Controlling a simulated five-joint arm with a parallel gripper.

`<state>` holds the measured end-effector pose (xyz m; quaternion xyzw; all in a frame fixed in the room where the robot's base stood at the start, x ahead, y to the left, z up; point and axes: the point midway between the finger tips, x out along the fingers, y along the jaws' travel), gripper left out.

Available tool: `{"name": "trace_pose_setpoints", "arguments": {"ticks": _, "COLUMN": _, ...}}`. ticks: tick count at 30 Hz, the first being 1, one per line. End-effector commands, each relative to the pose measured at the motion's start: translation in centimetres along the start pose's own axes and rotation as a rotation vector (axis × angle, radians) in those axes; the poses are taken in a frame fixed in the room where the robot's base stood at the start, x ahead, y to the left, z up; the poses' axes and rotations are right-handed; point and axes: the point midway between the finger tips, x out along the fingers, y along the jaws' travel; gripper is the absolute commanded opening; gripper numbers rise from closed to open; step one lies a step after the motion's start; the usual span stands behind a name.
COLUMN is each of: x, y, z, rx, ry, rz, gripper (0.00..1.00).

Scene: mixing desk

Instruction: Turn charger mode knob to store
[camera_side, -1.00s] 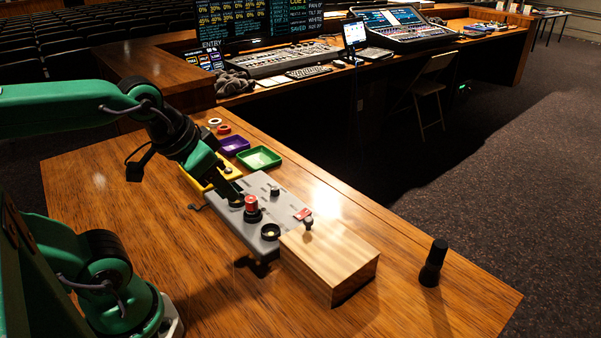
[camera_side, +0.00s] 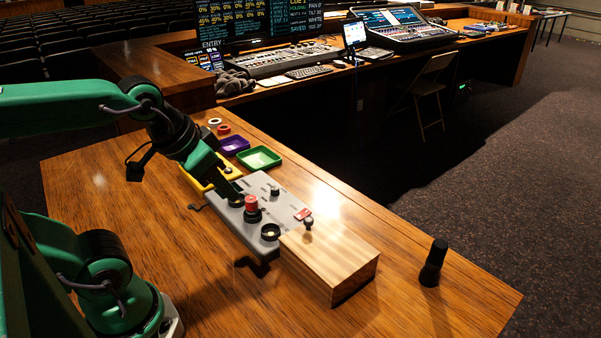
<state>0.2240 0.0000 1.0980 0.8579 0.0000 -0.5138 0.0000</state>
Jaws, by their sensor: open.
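A grey control panel (camera_side: 262,217) lies on the wooden desk. My gripper (camera_side: 234,195) is over the far left end of the panel, pointing down, open. It hides part of that end, and whether it touches anything there is unclear.
A yellow tray (camera_side: 196,181), purple tray (camera_side: 235,144) and green tray (camera_side: 259,158) lie behind. A black upright cylinder (camera_side: 433,263) stands at right. The desk front is clear.

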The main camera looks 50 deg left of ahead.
Motion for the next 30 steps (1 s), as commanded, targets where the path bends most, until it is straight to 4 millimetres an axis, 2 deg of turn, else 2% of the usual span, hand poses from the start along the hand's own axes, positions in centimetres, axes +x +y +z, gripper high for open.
{"name": "trace_pose_setpoints", "arguments": {"ticks": 5, "x": 0.0, "y": -0.1, "z": -0.3, "rx": -0.016, "ry": -0.006, "rz": -0.002, "gripper": 0.45}}
{"name": "trace_pose_setpoints", "arguments": {"ticks": 11, "x": 0.3, "y": -0.6, "z": -1.8, "rx": -0.092, "ry": -0.039, "rz": -0.013, "gripper": 0.45}}
{"name": "trace_pose_setpoints", "arguments": {"ticks": 20, "x": 2.0, "y": -2.5, "z": -6.1, "rx": -0.318, "ry": -0.125, "rz": -0.052, "gripper": 0.45}}
{"name": "trace_pose_setpoints", "arguments": {"ticks": 30, "x": 5.7, "y": -5.6, "z": -10.6, "rx": -0.595, "ry": -0.223, "rz": -0.112, "gripper": 0.45}}
